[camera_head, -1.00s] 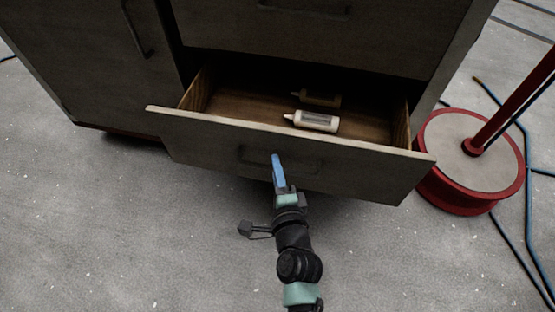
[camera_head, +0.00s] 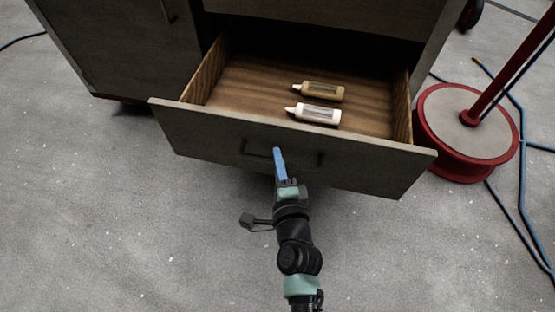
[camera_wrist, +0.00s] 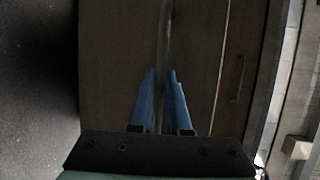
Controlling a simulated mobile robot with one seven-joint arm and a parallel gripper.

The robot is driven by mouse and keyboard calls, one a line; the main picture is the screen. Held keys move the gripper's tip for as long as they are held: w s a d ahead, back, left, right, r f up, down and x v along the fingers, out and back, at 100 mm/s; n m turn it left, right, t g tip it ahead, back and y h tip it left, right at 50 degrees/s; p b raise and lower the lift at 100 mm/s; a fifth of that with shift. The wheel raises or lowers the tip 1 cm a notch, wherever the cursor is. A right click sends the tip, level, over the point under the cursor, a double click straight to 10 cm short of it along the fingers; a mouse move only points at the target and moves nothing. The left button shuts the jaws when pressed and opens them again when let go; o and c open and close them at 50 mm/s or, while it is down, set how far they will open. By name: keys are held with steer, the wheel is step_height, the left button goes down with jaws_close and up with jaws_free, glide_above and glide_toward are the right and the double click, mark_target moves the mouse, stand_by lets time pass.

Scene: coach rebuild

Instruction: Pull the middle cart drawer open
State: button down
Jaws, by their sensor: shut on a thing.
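The cart drawer (camera_head: 215,132) stands well out of the dark grey cart, its wooden inside showing. Its dark bar handle (camera_head: 318,160) runs across the front; the handle also shows in the wrist view (camera_wrist: 165,40), upright between my fingers. My gripper (camera_head: 278,152) is at the drawer front with its blue fingers shut on the handle. It also shows in the wrist view (camera_wrist: 160,95). Two bottles lie in the drawer: a white one (camera_head: 318,114) in front and a tan one (camera_head: 323,91) behind it.
A closed drawer front (camera_head: 330,15) is above, and a cabinet door (camera_head: 125,45) is at the left. A red-rimmed round base with a red post (camera_head: 468,120) stands close to the drawer's right corner. Blue hoses (camera_head: 522,170) lie on the right. The grey floor in front is clear.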

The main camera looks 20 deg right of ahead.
steer(key=c, duration=0.9)
jaws_free()
steer(key=p+v, duration=0.1)
steer(key=v, duration=1.2)
